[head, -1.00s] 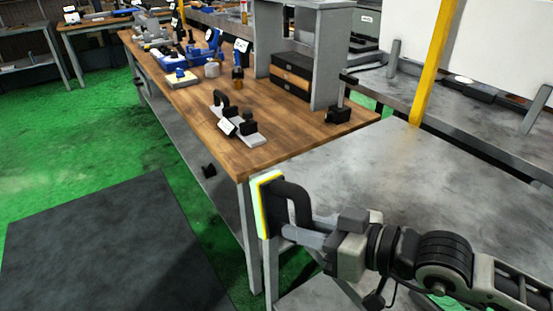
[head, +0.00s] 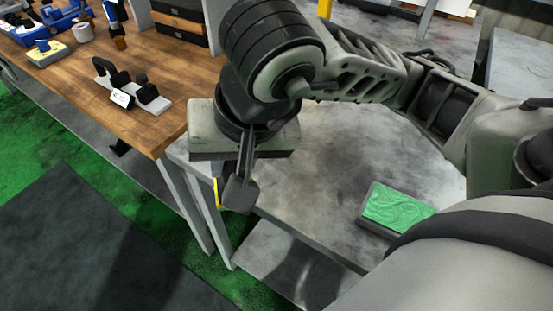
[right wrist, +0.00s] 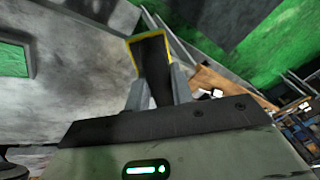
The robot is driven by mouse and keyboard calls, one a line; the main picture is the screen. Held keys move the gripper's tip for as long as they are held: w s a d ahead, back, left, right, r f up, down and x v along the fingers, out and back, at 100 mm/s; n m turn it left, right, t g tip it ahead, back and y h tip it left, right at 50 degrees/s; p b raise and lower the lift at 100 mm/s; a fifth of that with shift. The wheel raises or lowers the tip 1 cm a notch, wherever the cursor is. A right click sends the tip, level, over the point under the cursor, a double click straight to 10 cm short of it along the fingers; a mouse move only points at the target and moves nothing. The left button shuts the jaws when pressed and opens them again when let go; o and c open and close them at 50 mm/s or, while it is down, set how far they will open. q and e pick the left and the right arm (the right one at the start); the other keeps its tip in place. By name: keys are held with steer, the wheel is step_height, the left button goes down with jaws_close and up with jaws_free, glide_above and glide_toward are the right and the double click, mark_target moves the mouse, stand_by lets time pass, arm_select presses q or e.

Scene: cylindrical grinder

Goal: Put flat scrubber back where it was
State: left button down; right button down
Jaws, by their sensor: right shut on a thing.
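My right gripper (head: 238,192) is shut on the flat scrubber, above the front edge of the grey metal table. In the head view the gripper hides most of the scrubber; only a thin yellow edge (head: 217,193) shows. In the right wrist view the flat scrubber (right wrist: 150,55) is a dark shape with a yellow rim, held between the fingers (right wrist: 157,85). A small grey stand (head: 148,108) with several black upright parts and a white label is on the wooden bench. My left gripper is not in view.
The grey metal table (head: 330,140) bears a box with a green patterned top (head: 400,207), which also shows in the right wrist view (right wrist: 14,60). The wooden bench (head: 165,125) adjoins it on the left. Blue tools (head: 50,15) and dark drawers (head: 180,25) stand farther back.

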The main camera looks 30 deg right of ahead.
steer(key=s+d+r+m+g, duration=0.2)
steer(key=s+d+m, duration=0.1)
steer(key=d+m, duration=0.15)
steer(key=w+d+f+p, duration=0.1)
steer(key=w+d+f, duration=0.1)
steer(key=w+f, duration=0.2)
steer(key=w+d+f+p, duration=0.1)
steer(key=w+d+f, duration=0.2)
steer(key=w+f, duration=0.1)
steer(key=w+d+f+p, duration=0.1)
steer(key=w+d+f, duration=0.2)
steer(key=w+f, duration=0.1)
steer(key=shift+d+f, duration=0.1)
steer(key=shift+f, duration=0.15)
steer(key=c, duration=1.2)
jaws_free()
steer(key=shift+r, duration=0.1)
steer(key=b+v, duration=0.1)
steer(key=v, duration=1.1)
